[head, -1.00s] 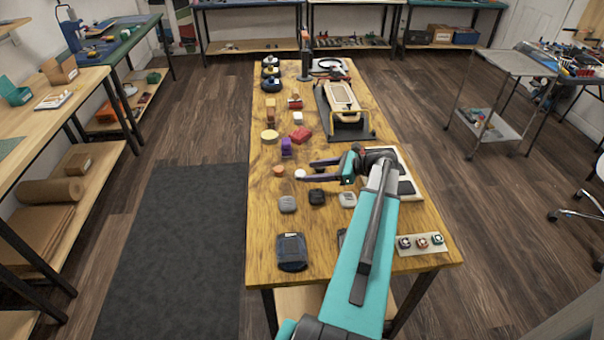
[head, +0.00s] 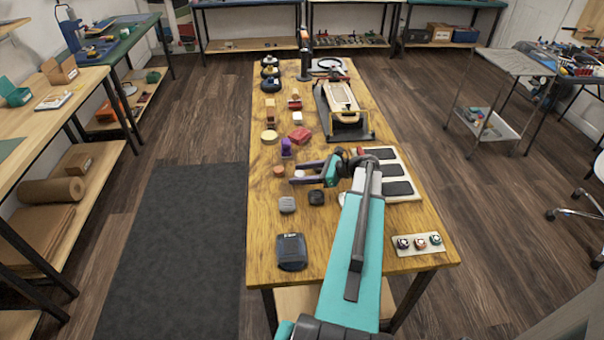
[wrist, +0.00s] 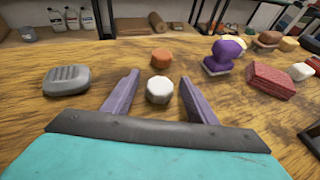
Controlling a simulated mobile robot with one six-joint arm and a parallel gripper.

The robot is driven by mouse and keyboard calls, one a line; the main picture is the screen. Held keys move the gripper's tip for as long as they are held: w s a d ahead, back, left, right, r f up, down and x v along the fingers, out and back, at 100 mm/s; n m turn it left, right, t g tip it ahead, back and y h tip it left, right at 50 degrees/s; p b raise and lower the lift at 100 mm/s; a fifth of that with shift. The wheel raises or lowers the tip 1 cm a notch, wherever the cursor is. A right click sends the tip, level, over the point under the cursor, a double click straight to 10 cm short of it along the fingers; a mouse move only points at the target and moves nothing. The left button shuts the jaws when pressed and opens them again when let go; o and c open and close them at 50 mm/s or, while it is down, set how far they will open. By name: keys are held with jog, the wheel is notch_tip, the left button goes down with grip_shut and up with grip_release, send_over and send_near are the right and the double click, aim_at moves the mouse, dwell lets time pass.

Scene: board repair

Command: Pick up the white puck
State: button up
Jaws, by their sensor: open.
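The white puck (wrist: 160,90) stands on the wooden table between the two purple fingers of my gripper (wrist: 159,96) in the wrist view. The fingers are apart, with a gap on each side of the puck, and I see no contact. In the head view my gripper (head: 296,173) reaches left low over the table. The puck (head: 299,173) shows only in small part there, between the fingers. An orange-brown puck (wrist: 161,55) stands just beyond it in the wrist view, also seen in the head view (head: 279,171).
A grey rounded block (wrist: 67,79) sits left of my gripper in the wrist view. A purple knobbed object (wrist: 224,54) and a red block (wrist: 270,79) stand to the right. A white board with dark panels (head: 395,172) lies right of my gripper in the head view.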

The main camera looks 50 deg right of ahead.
aim_at(300, 173)
jog(key=shift+w, duration=0.15)
dwell(0.4)
jog(key=c, duration=1.1)
jog(key=shift+c, duration=0.2)
jog(key=shift+r+b, duration=0.45)
jog(key=shift+r, duration=1.25)
jog(key=d, duration=0.5)
jog(key=s+d+r+b, duration=0.1)
jog(key=d, duration=0.4)
jog(key=s+d+b, duration=0.1)
jog(key=d, duration=0.4)
jog(key=shift+s+d+r, duration=0.25)
jog(key=shift+d, duration=0.1)
